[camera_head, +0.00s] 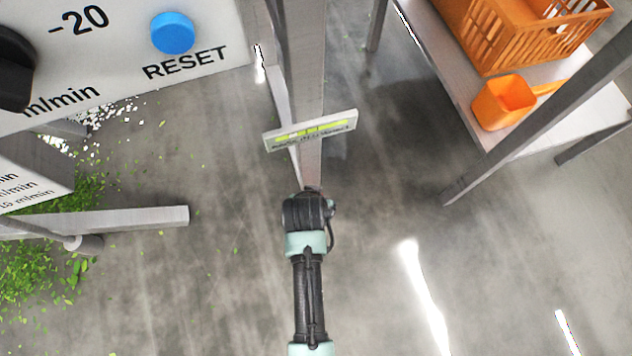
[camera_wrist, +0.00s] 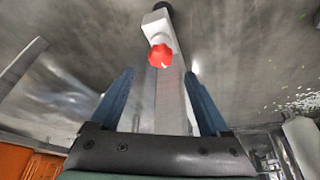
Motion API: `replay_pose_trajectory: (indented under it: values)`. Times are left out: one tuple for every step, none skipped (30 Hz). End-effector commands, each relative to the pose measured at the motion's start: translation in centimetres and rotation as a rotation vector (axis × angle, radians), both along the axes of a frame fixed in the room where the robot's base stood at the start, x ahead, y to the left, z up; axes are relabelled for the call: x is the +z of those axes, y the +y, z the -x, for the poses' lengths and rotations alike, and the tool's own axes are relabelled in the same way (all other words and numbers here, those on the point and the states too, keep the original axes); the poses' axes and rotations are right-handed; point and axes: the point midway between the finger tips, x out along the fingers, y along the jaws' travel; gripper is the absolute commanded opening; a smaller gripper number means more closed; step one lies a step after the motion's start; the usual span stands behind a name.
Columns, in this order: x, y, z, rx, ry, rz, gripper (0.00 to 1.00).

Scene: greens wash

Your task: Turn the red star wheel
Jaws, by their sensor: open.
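The red star wheel (camera_wrist: 161,56) shows in the wrist view, on a pale block (camera_wrist: 157,25) fixed to a grey post (camera_wrist: 170,100). It lies ahead of my gripper (camera_wrist: 158,85), between the lines of its two blue fingers and beyond their tips. The fingers are apart with nothing held between them. In the head view the wheel is hidden; my arm reaches up to the foot of the post (camera_head: 305,90), and the fingers cannot be made out there.
A small sign (camera_head: 311,130) sticks out from the post. At left is a panel with a blue RESET button (camera_head: 172,32) and a black knob (camera_head: 14,68). At right a shelf holds an orange crate (camera_head: 530,35) and an orange scoop (camera_head: 503,102). Greens (camera_head: 50,265) litter the floor at left.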

Motion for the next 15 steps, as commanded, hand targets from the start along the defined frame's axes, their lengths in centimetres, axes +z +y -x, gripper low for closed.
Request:
replay_pose_trajectory:
  values:
    - [-1.6, 0.0, -0.4, 0.0, -0.001, -0.001, 0.8]
    - [-2.1, -0.1, -0.6, 0.0, -0.001, -0.001, 0.8]
    - [-2.7, -0.1, -0.9, 0.0, -0.002, -0.001, 0.8]
    - [-3.1, -0.1, -1.1, 0.0, -0.002, -0.001, 0.8]
    - [-3.5, -0.1, -1.3, 0.0, -0.001, -0.001, 0.8]
    - [-4.0, -0.2, -1.5, 0.0, -0.001, -0.001, 0.8]
    - [-4.4, -0.2, -1.7, 0.0, -0.001, -0.001, 0.8]
    - [-4.7, -0.2, -1.8, 0.0, -0.001, -0.001, 0.8]
    - [-5.0, -0.2, -2.0, 0.0, -0.001, -0.001, 0.8]
    - [-5.3, -0.2, -2.1, 0.0, -0.001, -0.001, 0.8]
    - [-5.5, -0.3, -2.2, 0.0, -0.001, -0.001, 0.8]
    - [-5.7, -0.3, -2.3, 0.0, -0.002, -0.001, 0.8]
    - [-5.8, -0.3, -2.4, 0.0, -0.002, -0.001, 0.8]
    - [-5.9, -0.3, -2.4, 0.0, -0.002, -0.001, 0.8]
    - [-6.0, -0.3, -2.5, 0.0, -0.002, -0.001, 0.8]
